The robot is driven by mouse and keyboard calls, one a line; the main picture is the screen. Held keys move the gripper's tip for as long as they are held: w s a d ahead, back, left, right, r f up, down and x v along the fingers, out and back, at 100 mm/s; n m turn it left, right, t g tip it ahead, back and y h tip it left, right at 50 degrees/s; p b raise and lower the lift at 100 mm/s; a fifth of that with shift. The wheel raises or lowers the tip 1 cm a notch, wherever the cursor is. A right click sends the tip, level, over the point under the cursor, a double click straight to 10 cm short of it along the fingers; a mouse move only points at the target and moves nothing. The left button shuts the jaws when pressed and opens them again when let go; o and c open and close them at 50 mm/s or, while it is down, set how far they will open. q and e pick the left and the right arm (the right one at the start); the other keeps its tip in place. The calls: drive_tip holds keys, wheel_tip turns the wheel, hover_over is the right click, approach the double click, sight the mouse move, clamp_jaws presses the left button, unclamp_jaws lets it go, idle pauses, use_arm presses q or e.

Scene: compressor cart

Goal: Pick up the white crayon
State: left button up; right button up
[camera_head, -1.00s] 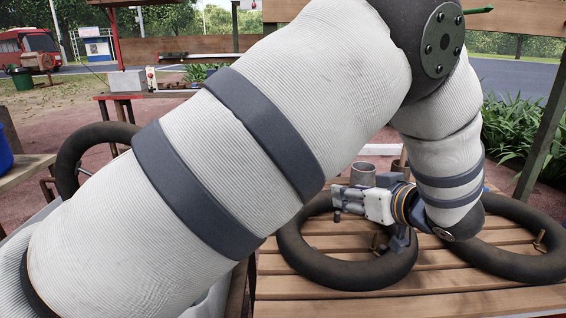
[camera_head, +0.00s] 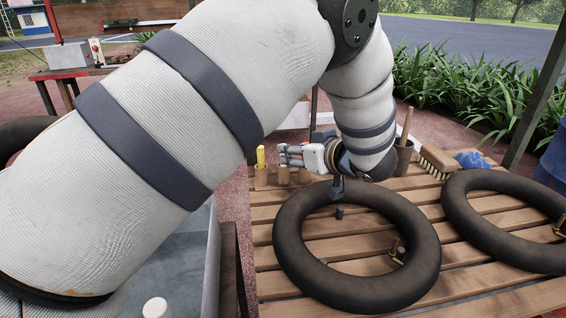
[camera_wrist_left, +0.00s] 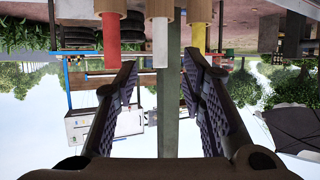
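The white crayon (camera_wrist_left: 160,42) stands in a wooden holder and shows in the left wrist view, whose picture is upside down. It lies between the lines of my left gripper's two fingers (camera_wrist_left: 160,80), seemingly beyond their tips and not clasped. The gripper is open and empty. In the head view my left gripper (camera_head: 284,155) points left, close beside the wooden holders (camera_head: 283,176), and the white crayon is not distinguishable there. A yellow crayon (camera_head: 261,156) stands upright to its left; it also shows in the wrist view (camera_wrist_left: 195,38). A red crayon (camera_wrist_left: 106,42) flanks the white one. My right gripper is not in view.
Two black inner tubes (camera_head: 290,250) (camera_head: 470,228) lie on the slatted wooden table (camera_head: 480,308). A cup (camera_head: 403,158) with a wooden handle, a brush (camera_head: 436,162) and a blue cloth (camera_head: 472,159) are at the back right. A grey basin (camera_head: 190,260) lies left of the table.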

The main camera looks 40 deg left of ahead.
use_arm(q)
drive_tip(key=x, duration=0.6)
drive_tip(key=shift+w+a, duration=0.1)
drive_tip(key=shift+a, duration=0.1)
drive_tip(key=shift+r, duration=0.1)
clamp_jaws()
drive_tip(key=shift+r, duration=0.1)
